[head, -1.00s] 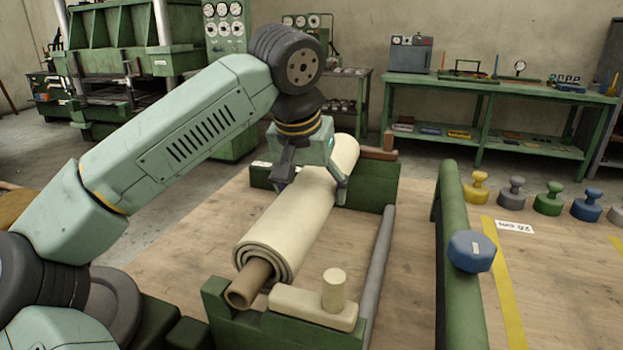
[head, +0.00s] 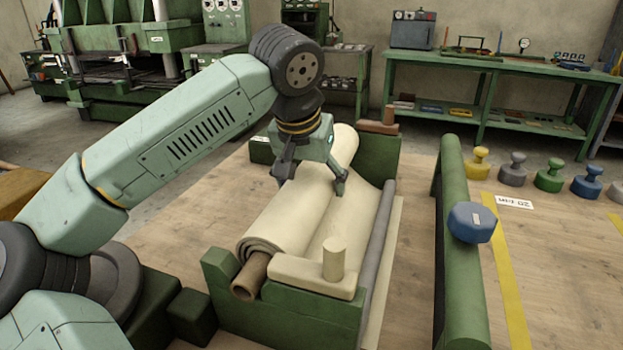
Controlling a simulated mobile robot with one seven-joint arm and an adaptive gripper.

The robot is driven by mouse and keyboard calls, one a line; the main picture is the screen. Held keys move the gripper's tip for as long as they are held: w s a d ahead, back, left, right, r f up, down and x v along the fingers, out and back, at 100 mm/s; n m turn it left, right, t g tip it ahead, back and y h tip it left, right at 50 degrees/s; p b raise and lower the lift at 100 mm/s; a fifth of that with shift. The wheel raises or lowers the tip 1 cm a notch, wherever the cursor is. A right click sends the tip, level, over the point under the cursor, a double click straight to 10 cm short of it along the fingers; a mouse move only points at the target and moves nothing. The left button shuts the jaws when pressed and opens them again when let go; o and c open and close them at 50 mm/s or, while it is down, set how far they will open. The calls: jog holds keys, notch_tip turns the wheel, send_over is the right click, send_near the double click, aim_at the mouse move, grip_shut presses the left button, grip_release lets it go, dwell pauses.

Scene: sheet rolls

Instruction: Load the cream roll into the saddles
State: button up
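The cream roll (head: 290,213) lies lengthwise on a brown core (head: 249,277) in the green cradle (head: 285,318). The near core end sits low in the near saddle, beside a cream latch bar (head: 311,276) with an upright peg. A loose cream sheet (head: 345,217) runs from the roll to the grey bar (head: 377,240) on the right, and a strip shows beyond it. My gripper (head: 309,188) is over the far half of the roll, its fingers apart on either side. I cannot tell whether they press on it. The far core seat is mostly hidden.
A green rail (head: 459,270) with a blue knob (head: 472,222) stands right of the cradle. Several coloured knobs (head: 550,176) stand on the table farther right. A green bench (head: 480,64) is behind. The wooden tabletop (head: 412,170) between cradle and rail is clear.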

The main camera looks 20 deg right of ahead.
jog(key=o, duration=1.5)
jog(key=shift+f, duration=0.1)
jog(key=o, duration=0.4)
jog(key=shift+o, duration=0.2)
jog(key=v, duration=1.3)
jog(key=shift+r+p, duration=0.2)
jog(key=shift+p, duration=0.15)
